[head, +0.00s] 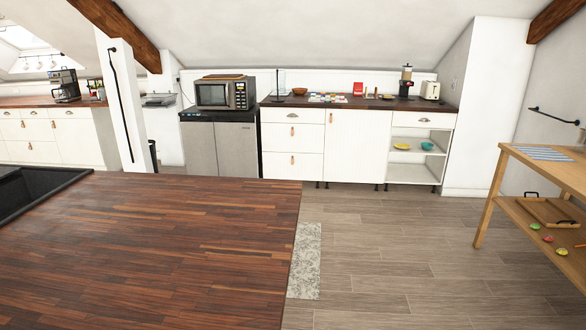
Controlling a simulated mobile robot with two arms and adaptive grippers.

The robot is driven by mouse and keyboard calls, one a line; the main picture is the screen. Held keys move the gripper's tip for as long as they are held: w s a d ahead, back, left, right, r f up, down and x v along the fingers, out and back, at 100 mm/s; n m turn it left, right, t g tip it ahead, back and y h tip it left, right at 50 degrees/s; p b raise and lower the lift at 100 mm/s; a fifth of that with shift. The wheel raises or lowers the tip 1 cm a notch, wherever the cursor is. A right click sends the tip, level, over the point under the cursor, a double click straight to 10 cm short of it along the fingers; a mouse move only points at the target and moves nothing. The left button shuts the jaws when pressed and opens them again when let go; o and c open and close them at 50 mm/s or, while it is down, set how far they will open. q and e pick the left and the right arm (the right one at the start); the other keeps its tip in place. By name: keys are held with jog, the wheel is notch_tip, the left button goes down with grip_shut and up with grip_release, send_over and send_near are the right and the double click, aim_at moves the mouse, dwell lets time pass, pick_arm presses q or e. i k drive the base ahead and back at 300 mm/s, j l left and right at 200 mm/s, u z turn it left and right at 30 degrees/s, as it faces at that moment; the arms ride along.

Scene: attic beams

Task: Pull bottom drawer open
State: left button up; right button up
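A white cabinet across the room has three stacked drawers at its left end. Its bottom drawer (285,167) looks shut and has a small brown leather-like pull (292,160). The middle drawer (280,138) and top drawer (279,115) above it also look shut. Which bottom drawer is meant cannot be told for certain, as another white cabinet (75,140) with drawers stands at the far left. Neither of my grippers is in view.
A dark wooden countertop (150,250) fills the near left. A grey fridge (220,146) with a microwave (225,93) on top stands left of the drawers. A wooden shelf table (545,200) stands at right. Plank floor (400,240) between is clear, with a patterned rug (305,262) beside the countertop.

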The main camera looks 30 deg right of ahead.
aim_at(282, 166)
jog(key=l+z, duration=0.3)
jog(key=z, duration=0.2)
jog(key=i+l+z, duration=0.45)
jog(key=i+l, duration=0.3)
jog(key=l, duration=0.25)
jog(key=i+l+z, duration=0.45)
jog(key=i+l, duration=0.3)
jog(key=i, duration=1.4)
jog(key=i+u, duration=0.1)
jog(key=i, duration=1.25)
jog(key=i+u, duration=0.3)
jog(key=i, duration=0.6)
jog(key=i+l+u, duration=0.1)
jog(key=i+u, duration=0.2)
jog(key=i, duration=0.6)
